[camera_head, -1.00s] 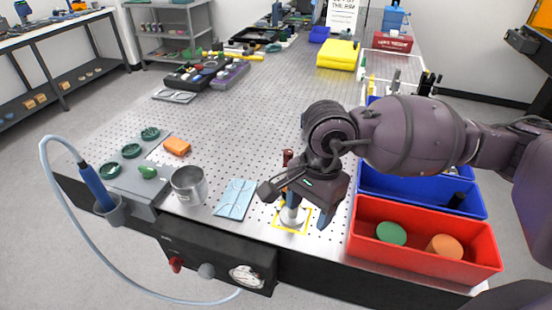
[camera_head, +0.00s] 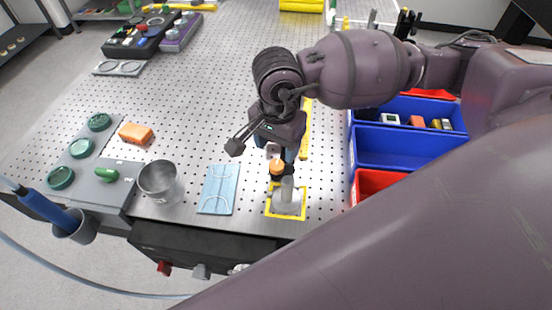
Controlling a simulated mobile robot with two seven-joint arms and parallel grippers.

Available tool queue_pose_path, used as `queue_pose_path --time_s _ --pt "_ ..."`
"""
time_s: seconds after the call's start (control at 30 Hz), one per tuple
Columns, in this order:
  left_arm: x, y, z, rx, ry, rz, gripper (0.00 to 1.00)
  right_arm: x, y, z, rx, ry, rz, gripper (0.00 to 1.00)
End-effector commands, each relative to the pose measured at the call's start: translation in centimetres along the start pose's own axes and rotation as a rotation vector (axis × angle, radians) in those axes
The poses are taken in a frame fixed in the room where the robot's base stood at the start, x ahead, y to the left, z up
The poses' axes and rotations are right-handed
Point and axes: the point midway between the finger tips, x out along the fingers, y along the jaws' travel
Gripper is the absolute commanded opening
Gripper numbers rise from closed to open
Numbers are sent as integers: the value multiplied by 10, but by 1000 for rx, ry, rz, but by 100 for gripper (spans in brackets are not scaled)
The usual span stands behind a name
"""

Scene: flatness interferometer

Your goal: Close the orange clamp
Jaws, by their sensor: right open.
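A small orange-topped part (camera_head: 277,167), which looks like the orange clamp, stands on a dark base at the back edge of a yellow-outlined square (camera_head: 302,214). A grey metal piece with an upright post (camera_head: 287,198) sits inside the square, just in front of it. My right gripper (camera_head: 281,153) points down directly above and behind the orange part, jaws open. Its fingers are partly hidden by the gripper body, and I cannot tell whether they touch the orange part. The clamp's lever position is not clear. My left gripper is not in view.
A light blue cloth (camera_head: 218,190), a metal cup (camera_head: 160,183) and an orange block (camera_head: 135,133) lie to the left. Blue bins (camera_head: 385,148) and a red bin (camera_head: 370,186) stand at the right. My arm covers the lower right.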

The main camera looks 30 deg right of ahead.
Motion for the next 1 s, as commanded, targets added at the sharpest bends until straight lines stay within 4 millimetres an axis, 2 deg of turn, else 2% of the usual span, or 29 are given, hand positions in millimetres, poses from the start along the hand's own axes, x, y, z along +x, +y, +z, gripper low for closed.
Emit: queue_pose_path --time_s 0.2,0.4,0.8,1.0 --pt "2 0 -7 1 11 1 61 36 1 0 1 -2 2 61" --pt "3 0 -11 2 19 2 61 55 0 0 0 -1 1 61" --pt "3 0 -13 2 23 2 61 61 0 0 -1 -1 -1 61" --pt "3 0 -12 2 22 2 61 60 0 0 0 -1 -1 31"
